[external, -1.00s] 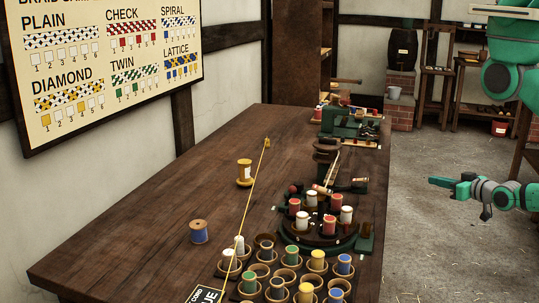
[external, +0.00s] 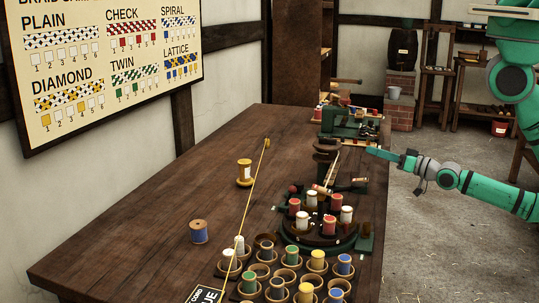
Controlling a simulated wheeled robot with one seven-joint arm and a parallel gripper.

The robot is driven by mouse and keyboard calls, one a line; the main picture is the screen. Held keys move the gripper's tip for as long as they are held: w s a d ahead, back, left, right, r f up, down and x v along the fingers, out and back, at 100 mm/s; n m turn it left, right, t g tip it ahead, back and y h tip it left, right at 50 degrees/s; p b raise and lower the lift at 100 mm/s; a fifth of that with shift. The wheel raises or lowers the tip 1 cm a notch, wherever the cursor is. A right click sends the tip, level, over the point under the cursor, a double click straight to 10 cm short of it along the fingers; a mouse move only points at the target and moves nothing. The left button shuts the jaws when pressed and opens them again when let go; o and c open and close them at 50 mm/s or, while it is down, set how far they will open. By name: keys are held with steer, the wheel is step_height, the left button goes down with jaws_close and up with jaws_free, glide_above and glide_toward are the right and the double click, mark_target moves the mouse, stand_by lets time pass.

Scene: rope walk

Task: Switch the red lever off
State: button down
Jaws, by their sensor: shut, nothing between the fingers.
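My gripper (external: 375,153) is shut and empty, pointing left at the right edge of the table, beside the dark wooden reel stand (external: 327,152). It looks apart from everything on the table. A small red knob (external: 293,188) shows at the left of the round braiding stand (external: 322,240), and a small red-tipped piece (external: 359,180) shows at its right behind the bobbins. Either could belong to the red lever; at this size I cannot tell which, nor its position.
Red and white bobbins (external: 330,224) stand on the braiding stand. Cups with coloured spools (external: 317,260) fill the table's front. A green machine (external: 345,122) stands at the back.

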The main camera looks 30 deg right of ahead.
steer(key=w+a+r+m, duration=0.1)
steer(key=w+a+r, duration=0.3)
steer(key=a, duration=0.6)
steer(key=w+a+r+m+g+h, duration=0.1)
steer(key=w+a+r, duration=0.25)
steer(key=a, duration=0.55)
steer(key=w+a+r+m, duration=0.1)
steer(key=w+a+r, duration=0.25)
steer(key=a, duration=0.65)
steer(key=s+a+f+m+g+h, duration=0.1)
steer(key=s+f+m+g+h, duration=0.2)
steer(key=s, duration=0.8)
steer(key=s+a+f+m+g+h, duration=0.2)
steer(key=s+m+g+h, duration=0.3)
steer(key=s, duration=0.6)
steer(key=shift+s+f+m, duration=0.25)
steer(key=shift+f+m, duration=0.05)
steer(key=shift+f, duration=0.25)
glide_toward(290, 197)
steer(key=w+d+f, duration=0.2)
steer(key=shift+w+d+f, duration=0.15)
steer(key=shift+d+f, duration=0.1)
steer(key=shift+f, duration=0.15)
